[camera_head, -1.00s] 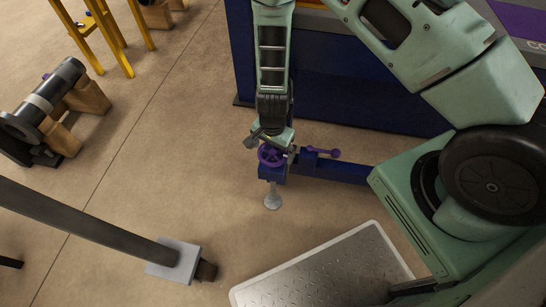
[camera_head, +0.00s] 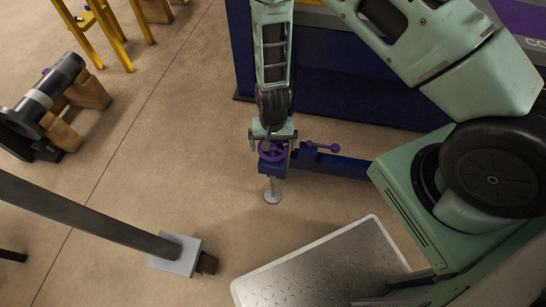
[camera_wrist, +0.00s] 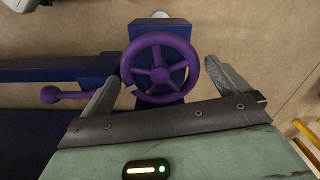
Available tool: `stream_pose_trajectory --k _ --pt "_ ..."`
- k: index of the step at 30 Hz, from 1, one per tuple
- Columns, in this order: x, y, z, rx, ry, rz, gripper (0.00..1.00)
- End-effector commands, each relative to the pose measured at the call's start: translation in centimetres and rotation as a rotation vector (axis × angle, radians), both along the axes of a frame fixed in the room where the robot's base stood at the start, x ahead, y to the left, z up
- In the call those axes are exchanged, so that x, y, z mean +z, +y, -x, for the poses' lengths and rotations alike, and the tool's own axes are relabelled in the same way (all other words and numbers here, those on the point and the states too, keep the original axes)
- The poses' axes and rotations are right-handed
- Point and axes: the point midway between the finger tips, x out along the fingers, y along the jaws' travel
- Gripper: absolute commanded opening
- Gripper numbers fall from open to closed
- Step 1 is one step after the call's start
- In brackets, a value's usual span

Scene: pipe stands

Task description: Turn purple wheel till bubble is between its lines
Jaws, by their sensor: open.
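The purple wheel (camera_wrist: 160,68) sits on top of a dark blue block on a blue beam, with its spokes facing the wrist camera. It also shows in the head view (camera_head: 271,151), partly covered by my gripper. My gripper (camera_wrist: 165,85) is open, with one finger on each side of the wheel's rim. I cannot tell whether the fingers touch the rim. A small white mark shows on the rim's lower left. No bubble or lines can be made out in either view.
A purple ball-ended lever (camera_head: 322,147) sits on the blue beam (camera_head: 345,167) beside the wheel. A round metal foot (camera_head: 272,196) stands below the block. A grey post (camera_head: 90,220) and a metal tread plate (camera_head: 325,268) are nearby. A dark pipe on wooden blocks (camera_head: 85,90) lies at left.

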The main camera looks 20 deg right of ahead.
Motion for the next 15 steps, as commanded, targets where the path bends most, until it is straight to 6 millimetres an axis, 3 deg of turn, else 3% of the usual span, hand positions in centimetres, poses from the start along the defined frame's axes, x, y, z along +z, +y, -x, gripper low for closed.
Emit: stream_pose_trajectory --k 15 --pt "5.7 0.0 0.0 -0.002 -0.001 0.0 1.0"
